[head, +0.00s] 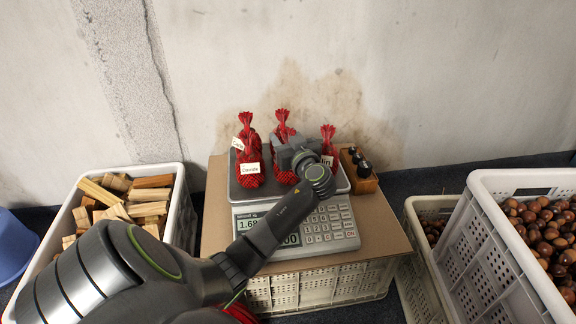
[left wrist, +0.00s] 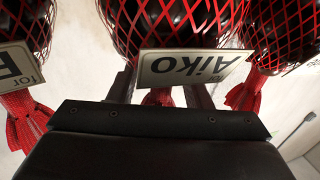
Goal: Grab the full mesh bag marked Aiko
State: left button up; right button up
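In the left wrist view, the bag marked Aiko shows upside down: red mesh with dark chestnuts (left wrist: 187,25) and a pale tag (left wrist: 190,68) reading "for Aiko". My left gripper (left wrist: 158,97) has its two fingers apart, one on each side of the bag's red neck, with gaps visible. In the head view, my left gripper (head: 285,142) is at the middle red bag (head: 282,117) on the scale (head: 297,236); the gripper hides this bag's tag and part of its body. My right gripper is not in view.
Close on the left stands a bag tagged Davide (head: 250,172), with another tag (head: 238,144) behind it. On the right stands a bag whose tag ends in "lin" (head: 327,135).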

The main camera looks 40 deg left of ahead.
pick_arm(q)
grip_shut()
jog(key=shift+r, duration=0.1)
